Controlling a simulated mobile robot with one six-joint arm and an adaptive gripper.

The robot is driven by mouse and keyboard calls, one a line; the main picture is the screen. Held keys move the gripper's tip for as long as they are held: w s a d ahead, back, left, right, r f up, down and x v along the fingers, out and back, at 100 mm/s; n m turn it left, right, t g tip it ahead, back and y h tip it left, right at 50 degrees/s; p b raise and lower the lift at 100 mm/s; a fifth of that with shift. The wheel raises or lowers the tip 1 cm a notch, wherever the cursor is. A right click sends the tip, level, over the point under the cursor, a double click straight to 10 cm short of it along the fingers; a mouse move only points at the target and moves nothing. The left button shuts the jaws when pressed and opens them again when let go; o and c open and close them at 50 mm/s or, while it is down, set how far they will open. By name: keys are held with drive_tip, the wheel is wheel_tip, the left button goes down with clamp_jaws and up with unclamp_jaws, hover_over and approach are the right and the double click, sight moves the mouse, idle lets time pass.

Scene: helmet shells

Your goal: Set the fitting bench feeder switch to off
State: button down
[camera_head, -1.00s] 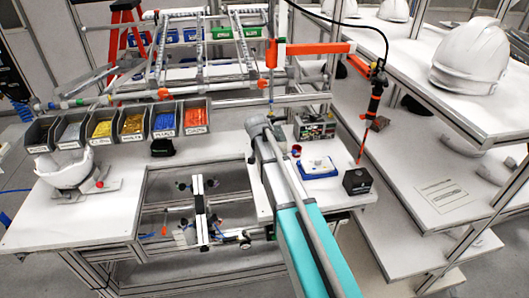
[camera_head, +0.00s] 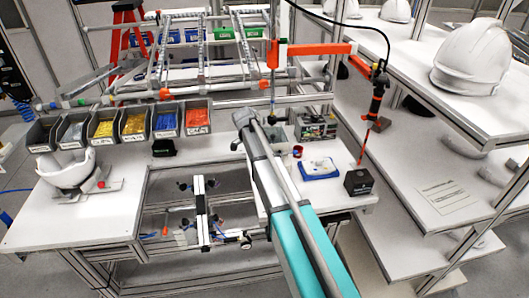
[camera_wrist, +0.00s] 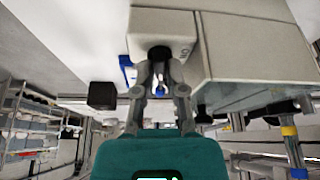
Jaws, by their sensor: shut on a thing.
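In the wrist view, a pale box (camera_wrist: 148,22) fills the upper middle, with a dark round knob (camera_wrist: 159,53) on its near face.
Bins of coloured parts (camera_head: 165,122) line the back left. A white helmet shell (camera_head: 66,168) sits at the left. A blue-and-white tray (camera_head: 319,169) and a black box (camera_head: 358,181) stand right of my arm. An orange hanging tool (camera_head: 375,100) is near the shelves.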

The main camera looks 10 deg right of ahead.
drive_tip(key=shift+m+g, duration=0.4)
drive_tip(key=shift+m, duration=0.5)
drive_tip(key=c, duration=0.7)
unclamp_jaws()
drive_tip(key=shift+r, duration=0.1)
